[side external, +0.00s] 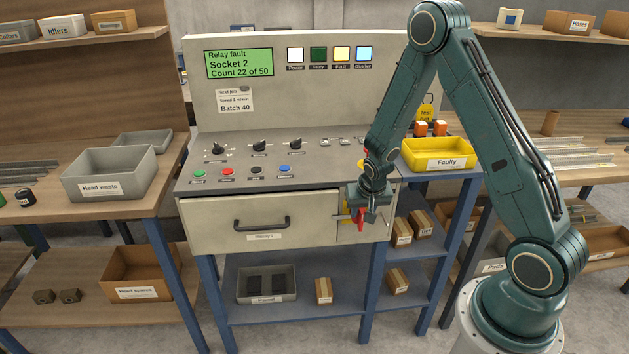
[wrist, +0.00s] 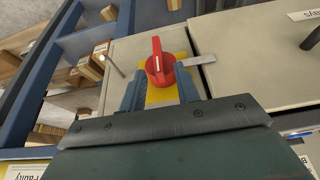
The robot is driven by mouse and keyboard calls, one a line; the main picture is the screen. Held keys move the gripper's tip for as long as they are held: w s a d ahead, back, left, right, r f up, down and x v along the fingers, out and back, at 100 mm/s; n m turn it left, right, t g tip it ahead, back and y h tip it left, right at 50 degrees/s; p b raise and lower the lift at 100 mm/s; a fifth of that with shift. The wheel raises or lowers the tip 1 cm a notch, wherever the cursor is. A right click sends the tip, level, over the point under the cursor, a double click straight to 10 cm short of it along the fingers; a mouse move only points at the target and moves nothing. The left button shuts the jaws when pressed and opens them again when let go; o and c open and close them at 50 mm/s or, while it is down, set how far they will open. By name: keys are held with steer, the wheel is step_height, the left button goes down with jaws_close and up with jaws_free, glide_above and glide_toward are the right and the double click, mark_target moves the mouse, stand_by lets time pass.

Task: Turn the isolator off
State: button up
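The isolator is a red rotary handle (wrist: 160,66) on a yellow plate (wrist: 163,95), on the front panel right of the drawer. In the side external view the red handle (side external: 360,222) shows just below my gripper (side external: 368,205), which partly covers it. In the wrist view my gripper (wrist: 158,88) is open, with one blue-grey finger on each side of the yellow plate. The red handle stands between and just past the fingertips, with no clear contact. A flat metal piece (wrist: 198,60) sticks out beside the handle.
A drawer with a dark handle (side external: 262,224) lies left of the isolator. Knobs and coloured buttons (side external: 227,172) sit on the sloping panel above. A yellow Faulty tray (side external: 440,150) stands to the right. A thin rod (wrist: 116,65) projects from the panel near the left finger.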

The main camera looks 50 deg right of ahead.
mark_target(359, 219)
jaws_close()
steer(key=shift+w+a, duration=0.1)
steer(key=shift+a, duration=0.05)
steer(key=shift+w+a+f+n+g+h, duration=0.1)
steer(key=shift+w+a+n+g+h, duration=0.15)
steer(key=shift+g+h, duration=0.3)
steer(key=shift+w+a+f+n+g+h, duration=0.15)
steer(key=shift+w+a+g+h, duration=0.1)
steer(key=shift+g+h, duration=0.3)
steer(key=h, duration=0.1)
steer(key=g, duration=0.1)
steer(key=a+g+h, duration=0.1)
steer(key=shift+w+f+n+h, duration=0.25)
steer(key=shift+w+n+h, duration=0.05)
steer(key=shift+w, duration=0.05)
steer(key=g+h, duration=0.1)
steer(key=f+h, duration=0.1)
steer(key=n+g+h, duration=0.1)
steer(key=shift+w+a+f+g, duration=0.15)
steer(key=shift+w+a+g, duration=0.15)
steer(key=shift+w+a, duration=0.1)
steer(key=shift+w+f+n+g+h, duration=0.15)
steer(key=shift+f+n+g+h, duration=0.2)
steer(key=shift+g+h, duration=0.45)
